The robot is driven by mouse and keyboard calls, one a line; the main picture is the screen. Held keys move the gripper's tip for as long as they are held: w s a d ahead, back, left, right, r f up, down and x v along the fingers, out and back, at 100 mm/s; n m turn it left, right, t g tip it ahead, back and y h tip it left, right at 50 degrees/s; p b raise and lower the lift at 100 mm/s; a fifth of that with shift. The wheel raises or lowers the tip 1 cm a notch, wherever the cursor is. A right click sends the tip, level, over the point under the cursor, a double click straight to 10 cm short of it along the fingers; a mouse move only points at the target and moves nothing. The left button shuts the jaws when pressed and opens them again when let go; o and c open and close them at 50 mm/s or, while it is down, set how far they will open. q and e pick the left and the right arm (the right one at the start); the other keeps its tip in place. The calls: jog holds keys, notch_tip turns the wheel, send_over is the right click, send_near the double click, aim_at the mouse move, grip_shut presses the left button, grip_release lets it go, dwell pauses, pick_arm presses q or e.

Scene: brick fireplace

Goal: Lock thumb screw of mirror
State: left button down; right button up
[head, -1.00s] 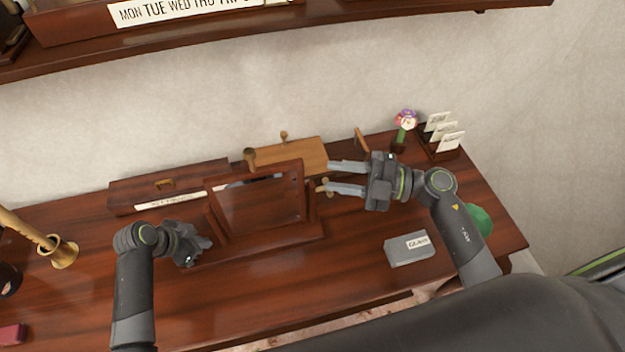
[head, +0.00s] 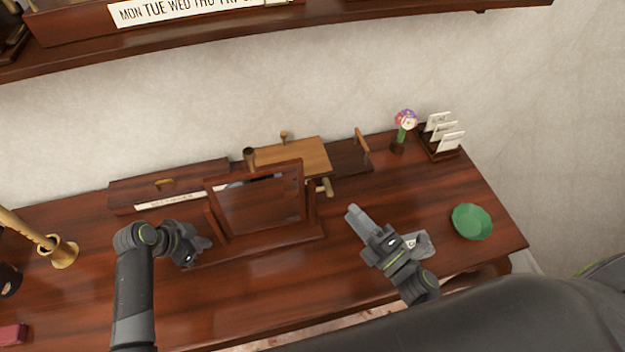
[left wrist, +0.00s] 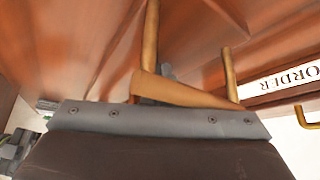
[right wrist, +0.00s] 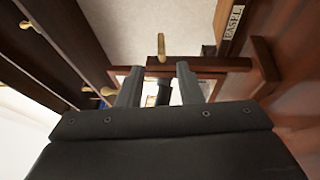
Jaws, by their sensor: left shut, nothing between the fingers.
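The mirror (head: 260,203) stands in a dark wooden frame on the desk, with its base (head: 290,236) below it. A brass knob (head: 327,187), which looks like the thumb screw, sits by its right side. My right gripper (head: 354,212) is to the right of the mirror, apart from it. In the right wrist view its two fingers (right wrist: 158,82) are apart and empty, with a brass knob (right wrist: 161,45) beyond them. My left gripper (head: 205,243) is shut by the mirror's lower left. In the left wrist view tan rods (left wrist: 150,45) partly hide its grey tip.
A wooden box (head: 292,156) and a long drawer box (head: 165,186) stand behind the mirror. A grey box (head: 420,243) lies partly behind my right gripper. A green bowl (head: 472,222), flower (head: 405,120) and card holder (head: 445,150) are at the right. The front desk strip is clear.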

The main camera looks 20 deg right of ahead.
aim_at(323, 180)
jog(key=x, duration=1.2)
jog(key=shift+f, duration=0.15)
jog(key=shift+c, duration=0.3)
grip_shut()
